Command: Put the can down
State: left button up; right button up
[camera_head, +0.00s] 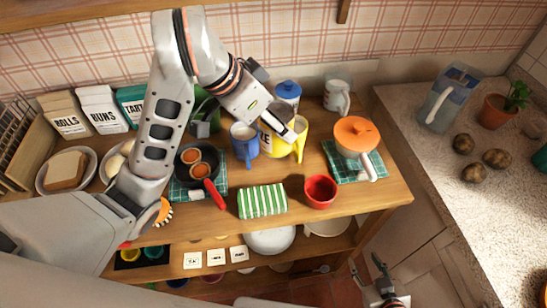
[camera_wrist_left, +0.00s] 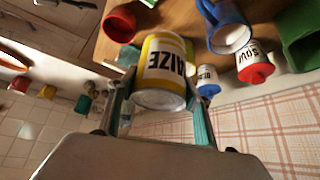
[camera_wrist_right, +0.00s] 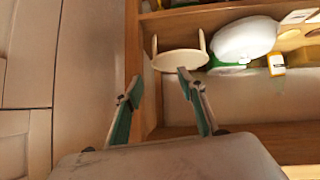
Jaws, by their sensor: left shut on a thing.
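The can (camera_wrist_left: 162,62), yellow and white with a dark label ending "AIZE", sits between the two fingers of my left gripper (camera_wrist_left: 160,100). In the head view the can (camera_head: 267,146) is partly covered by that gripper (camera_head: 284,128) and shows above the wooden table, just right of a blue mug (camera_head: 245,149). I cannot tell whether its base touches the tabletop. My right gripper (camera_wrist_right: 160,86) is open and empty, low beside the table's right end; it also shows at the bottom of the head view (camera_head: 367,268).
A red bowl (camera_head: 320,190), a green-striped box (camera_head: 262,202) and an orange-lidded pot (camera_head: 354,136) stand nearby on the table (camera_head: 388,193). A pan (camera_head: 190,163) is to the left. A blue-lidded jar (camera_head: 288,92) is behind. Some bare wood lies between bowl and pot.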

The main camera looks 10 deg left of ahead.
aim_at(276, 142)
pick_arm(q)
notch_tip(276, 142, down, 6)
jog(key=shift+s+d+f+b, duration=0.1)
jog(key=shift+b, duration=0.65)
jog(key=shift+f+b, duration=0.6)
jog(key=shift+f, duration=0.45)
notch_tip(276, 142, down, 4)
jog(key=shift+f+b, duration=0.1)
jog(key=shift+b, duration=1.15)
pick_arm(e)
jog(key=shift+w+a+f+y, duration=0.2)
jog(key=shift+w+a+f, duration=0.1)
jog(key=shift+a+f, duration=0.25)
jog(key=shift+w+a+f+y, duration=0.2)
jog(key=shift+w+a+f, duration=0.15)
jog(key=shift+f, duration=0.2)
pick_arm(q)
jog(key=shift+f, duration=0.15)
pick_arm(e)
jog(key=shift+f, duration=0.15)
pick_arm(q)
jog(key=o, duration=1.5)
jog(key=shift+c, duration=0.2)
pick_arm(e)
jog(key=shift+s, duration=0.1)
